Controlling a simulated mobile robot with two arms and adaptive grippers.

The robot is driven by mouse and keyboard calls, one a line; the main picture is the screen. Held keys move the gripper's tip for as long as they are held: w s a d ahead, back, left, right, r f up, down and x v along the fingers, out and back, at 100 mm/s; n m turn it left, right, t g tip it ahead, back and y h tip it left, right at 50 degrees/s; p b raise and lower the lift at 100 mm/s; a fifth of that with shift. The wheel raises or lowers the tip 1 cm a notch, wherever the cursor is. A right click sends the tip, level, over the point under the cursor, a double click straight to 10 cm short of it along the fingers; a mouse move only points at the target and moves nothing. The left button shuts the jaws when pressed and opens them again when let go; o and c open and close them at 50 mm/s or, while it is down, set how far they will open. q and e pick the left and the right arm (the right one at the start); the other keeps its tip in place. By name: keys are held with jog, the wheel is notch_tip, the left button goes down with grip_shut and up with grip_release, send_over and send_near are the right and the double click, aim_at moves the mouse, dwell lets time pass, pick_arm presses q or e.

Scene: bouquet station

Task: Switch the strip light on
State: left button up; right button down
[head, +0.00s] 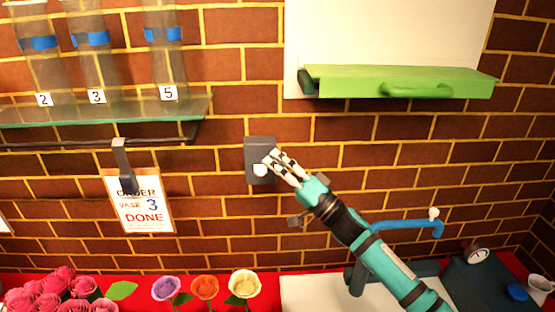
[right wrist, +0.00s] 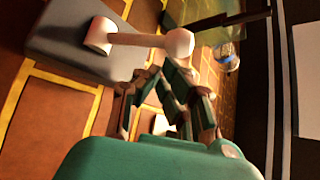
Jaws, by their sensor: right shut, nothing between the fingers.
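A dark grey switch plate (head: 258,147) is fixed to the brick wall in the middle of the head view. A white round-ended lever (head: 260,171) sticks out from it. In the right wrist view the plate (right wrist: 75,50) and the lever's ball end (right wrist: 179,43) show large. My right gripper (head: 277,161) is shut and empty, its fingertips right at the plate beside the lever. In the right wrist view the fingers (right wrist: 165,85) are close to the ball end; I cannot tell whether they touch. I cannot make out a strip light. My left gripper is not in view.
A glass shelf (head: 100,112) with numbered vases is at upper left. An order card (head: 142,205) hangs below it. A green box-like piece (head: 400,80) juts out at upper right. Flowers (head: 205,287) and a blue tap (head: 405,224) are below. The wall around the plate is clear.

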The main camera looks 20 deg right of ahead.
jog(key=s+d+f+n+g+y+b, duration=0.1)
jog(key=f+n+g+y+b, duration=0.3)
jog(key=n+b, duration=0.4)
jog(key=s+d+f+n+g+y+b, duration=0.2)
jog(key=f+n+y+b, duration=0.4)
jog(key=b, duration=0.3)
jog(key=d+n+g, duration=0.1)
jog(key=g, duration=0.1)
jog(key=shift+s+d+f+n+g, duration=0.15)
jog(key=shift+s+d+n+g, duration=0.15)
jog(key=shift+n+g, duration=0.1)
dwell(0.4)
